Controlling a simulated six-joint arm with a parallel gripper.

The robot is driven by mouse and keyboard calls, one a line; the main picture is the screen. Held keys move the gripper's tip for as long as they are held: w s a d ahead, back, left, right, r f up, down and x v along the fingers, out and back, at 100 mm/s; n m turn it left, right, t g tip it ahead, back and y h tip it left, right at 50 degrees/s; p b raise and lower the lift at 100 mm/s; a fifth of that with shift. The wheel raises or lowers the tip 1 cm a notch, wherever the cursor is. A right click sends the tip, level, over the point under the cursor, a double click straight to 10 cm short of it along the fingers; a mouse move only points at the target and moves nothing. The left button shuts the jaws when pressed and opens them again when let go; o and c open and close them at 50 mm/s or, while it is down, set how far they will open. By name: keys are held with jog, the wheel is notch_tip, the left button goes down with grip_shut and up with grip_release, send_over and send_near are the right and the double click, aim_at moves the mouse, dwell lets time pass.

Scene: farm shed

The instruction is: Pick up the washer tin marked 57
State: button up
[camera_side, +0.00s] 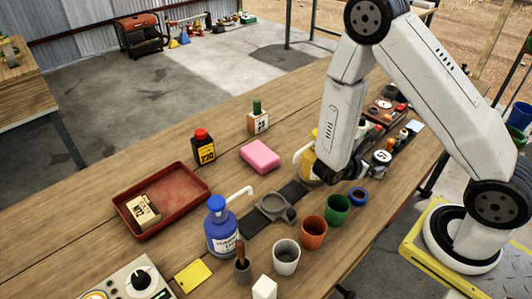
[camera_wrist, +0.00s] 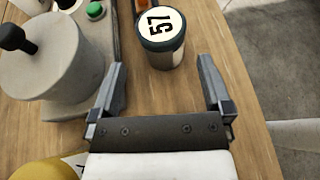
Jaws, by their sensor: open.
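The washer tin marked 57 (camera_wrist: 166,52) is a dark round tin with a white top bearing black digits. It stands upright on the wooden table, just beyond the fingertips and between their lines in the wrist view. My gripper (camera_wrist: 161,72) is open and empty, its two fingers apart and not touching the tin. In the side view a small tin with a white marked top (camera_side: 381,158) stands right of my lower arm. The gripper's fingers are hidden behind my arm there.
A grey cylinder with a black knob (camera_wrist: 45,60) stands close left of the gripper. A yellow object (camera_wrist: 45,170) is at the lower left. The table edge runs along the right. Green (camera_side: 337,210) and orange (camera_side: 313,233) cups stand near the table's front edge.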

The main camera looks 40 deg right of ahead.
aim_at(381, 159)
jog(key=shift+x, duration=1.3)
jog(key=shift+d, duration=0.1)
jog(key=shift+x, duration=2.45)
jog(key=shift+s+f, duration=0.1)
jog(key=c, duration=1.1)
jog(key=shift+r, duration=5.05)
